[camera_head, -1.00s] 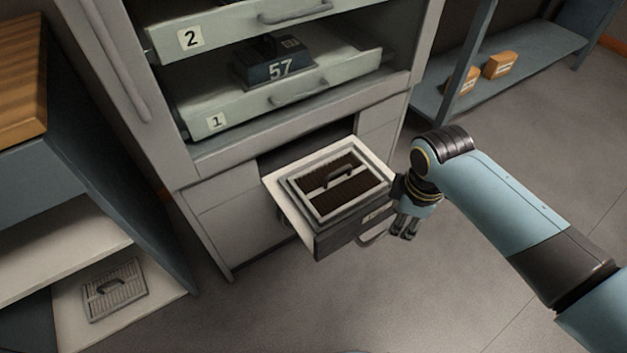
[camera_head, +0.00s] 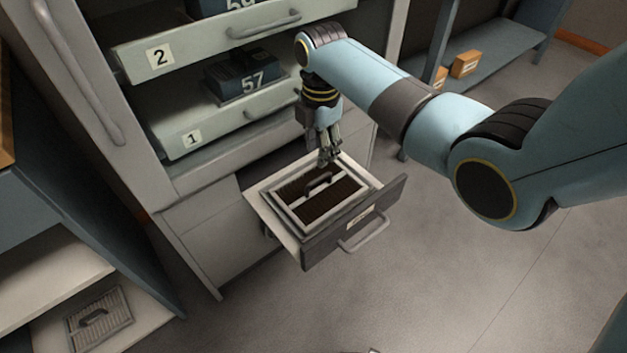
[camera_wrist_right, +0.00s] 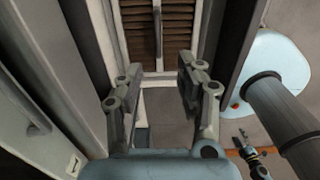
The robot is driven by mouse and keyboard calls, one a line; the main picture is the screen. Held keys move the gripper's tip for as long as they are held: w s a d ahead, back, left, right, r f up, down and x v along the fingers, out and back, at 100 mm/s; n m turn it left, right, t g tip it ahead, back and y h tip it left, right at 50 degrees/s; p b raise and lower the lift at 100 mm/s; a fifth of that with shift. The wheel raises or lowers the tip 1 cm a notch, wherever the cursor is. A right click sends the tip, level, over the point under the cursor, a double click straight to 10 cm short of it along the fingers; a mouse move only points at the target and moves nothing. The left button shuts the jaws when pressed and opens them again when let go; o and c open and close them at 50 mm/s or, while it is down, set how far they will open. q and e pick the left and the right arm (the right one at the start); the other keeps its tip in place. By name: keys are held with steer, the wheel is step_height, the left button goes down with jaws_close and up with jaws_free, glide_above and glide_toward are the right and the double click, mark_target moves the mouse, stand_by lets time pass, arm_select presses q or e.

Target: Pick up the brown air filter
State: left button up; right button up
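The brown air filter (camera_head: 335,205) has dark brown pleats, a pale frame and a dark handle (camera_head: 319,180) on top. It lies in the open lower drawer (camera_head: 283,236). In the right wrist view its brown pleats (camera_wrist_right: 178,30) show at the top, beyond the fingers. My right gripper (camera_head: 328,160) points down just above the filter's far side, behind the handle. In the wrist view the right gripper (camera_wrist_right: 157,92) is open with nothing between its fingers. A small gripper, apparently my left one (camera_wrist_right: 242,136), shows far off there; its fingers are too small to read.
Above stand drawer 1 (camera_head: 182,152) and drawer 2 (camera_head: 180,57), both pulled out, with a dark block marked 57 (camera_head: 240,82) in drawer 1. A grey filter (camera_head: 98,318) lies on a low shelf at the left. Floor right of the open drawer is clear.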

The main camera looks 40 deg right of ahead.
steer(key=b, duration=0.2)
glide_above(319, 178)
steer(key=f, duration=0.5)
steer(key=shift+s+a, duration=0.15)
steer(key=shift+s, duration=0.05)
steer(key=f+b, duration=0.1)
steer(key=f, duration=0.1)
steer(key=f+b, duration=0.1)
steer(key=f, duration=0.1)
steer(key=shift+w+d+f, duration=0.2)
steer(key=shift+f, duration=0.4)
steer(key=shift+c, duration=0.2)
steer(key=c, duration=0.7)
arm_select(q)
steer(key=f, duration=0.3)
steer(key=s+f, duration=0.1)
steer(key=shift+a+f, duration=0.3)
arm_select(e)
jaws_close()
arm_select(q)
steer(key=shift+s, duration=0.15)
